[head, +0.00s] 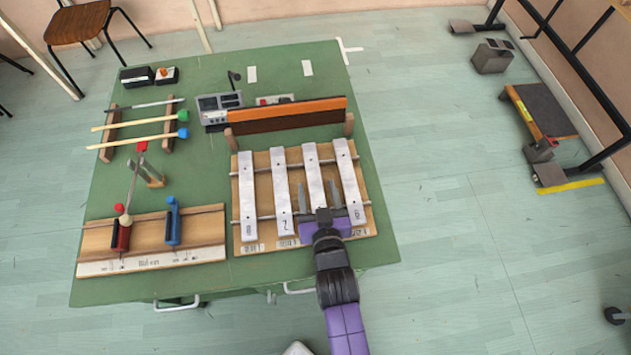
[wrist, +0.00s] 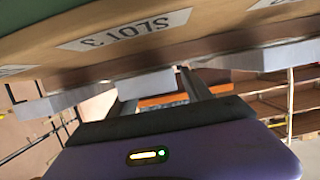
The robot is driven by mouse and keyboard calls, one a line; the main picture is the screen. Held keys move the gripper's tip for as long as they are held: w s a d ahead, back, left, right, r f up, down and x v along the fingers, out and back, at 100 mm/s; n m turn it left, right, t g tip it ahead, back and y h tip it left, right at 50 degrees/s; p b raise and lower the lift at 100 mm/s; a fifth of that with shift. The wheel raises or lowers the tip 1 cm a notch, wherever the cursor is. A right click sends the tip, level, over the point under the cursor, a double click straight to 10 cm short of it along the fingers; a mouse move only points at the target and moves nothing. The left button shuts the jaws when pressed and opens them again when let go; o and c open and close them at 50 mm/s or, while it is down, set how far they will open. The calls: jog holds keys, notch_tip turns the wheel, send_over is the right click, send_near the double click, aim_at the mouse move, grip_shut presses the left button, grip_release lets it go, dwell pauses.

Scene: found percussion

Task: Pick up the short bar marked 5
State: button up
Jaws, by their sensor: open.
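Several pale metal bars lie side by side across a wooden frame (head: 263,197) on the green table. The second bar (head: 280,190) from the left seems to carry a 2; I cannot clearly read a 5 on any bar. My gripper (head: 316,184) is open at the near end of the third bar (head: 312,160), with one finger on each side of it in the head view. The gripper hides that bar's near end and any mark there. In the wrist view a bar end (wrist: 150,83) shows between the fingers, beside a label (wrist: 125,28) reading SLOT 3. Contact cannot be told.
The neighbouring fourth bar (head: 348,180) lies close to my right finger. An orange-edged board (head: 287,116) stands behind the frame. A slotted wooden stand (head: 150,240) with red and blue handles is at left, and mallets (head: 140,137) lie on a rack farther back.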

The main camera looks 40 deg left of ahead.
jog(key=shift+w+a+f, duration=0.2)
jog(key=shift+a, duration=0.15)
grip_shut()
jog(key=shift+r, duration=0.2)
